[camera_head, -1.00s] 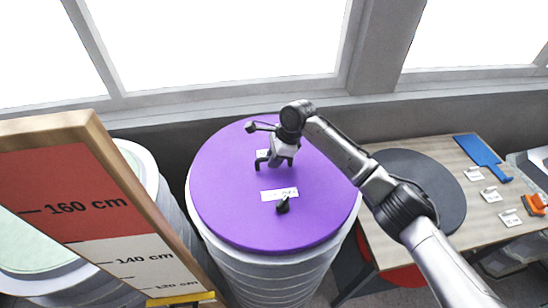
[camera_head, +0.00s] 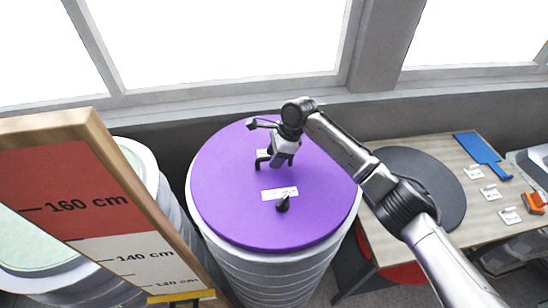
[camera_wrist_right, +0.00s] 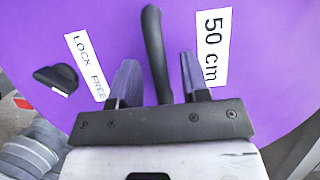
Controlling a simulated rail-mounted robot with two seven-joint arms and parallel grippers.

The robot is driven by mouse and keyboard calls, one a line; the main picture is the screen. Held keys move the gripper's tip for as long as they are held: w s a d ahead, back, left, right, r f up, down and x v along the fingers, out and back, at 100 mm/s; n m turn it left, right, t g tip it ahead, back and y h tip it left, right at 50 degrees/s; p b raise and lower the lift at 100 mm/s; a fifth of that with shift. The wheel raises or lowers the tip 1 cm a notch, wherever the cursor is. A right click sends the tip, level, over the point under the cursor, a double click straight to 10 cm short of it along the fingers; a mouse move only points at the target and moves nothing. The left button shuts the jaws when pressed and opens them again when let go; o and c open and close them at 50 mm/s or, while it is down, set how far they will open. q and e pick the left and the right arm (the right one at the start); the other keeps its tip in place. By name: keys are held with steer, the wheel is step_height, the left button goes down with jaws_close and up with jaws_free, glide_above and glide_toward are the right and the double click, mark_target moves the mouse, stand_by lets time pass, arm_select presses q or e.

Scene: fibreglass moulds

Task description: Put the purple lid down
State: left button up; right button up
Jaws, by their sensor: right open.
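The purple lid (camera_head: 235,205) is a wide round disc lying flat on top of a tall white ribbed cylinder (camera_head: 265,275). My right gripper (camera_head: 272,162) is over the far half of the lid. In the right wrist view, its two fingers (camera_wrist_right: 158,68) stand apart, one on each side of the lid's black bar handle (camera_wrist_right: 153,45). Gaps show between handle and fingers. A black knob (camera_head: 283,204) sits on the lid beside a "LOCK FREE" label (camera_wrist_right: 84,64). A "50 cm" label (camera_wrist_right: 212,48) is on the other side. My left gripper is out of view.
A wood-framed height board (camera_head: 75,195) stands close at left, with another pale cylinder (camera_head: 140,165) behind it. At right, a wooden table (camera_head: 455,160) holds a dark round disc (camera_head: 425,180), a blue tool (camera_head: 480,153) and an orange tool (camera_head: 535,201). A window wall is behind.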

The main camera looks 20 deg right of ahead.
steer(key=w+b+v, duration=0.1)
steer(key=b+v, duration=0.1)
steer(key=v, duration=0.9)
steer(key=shift+s, duration=0.45)
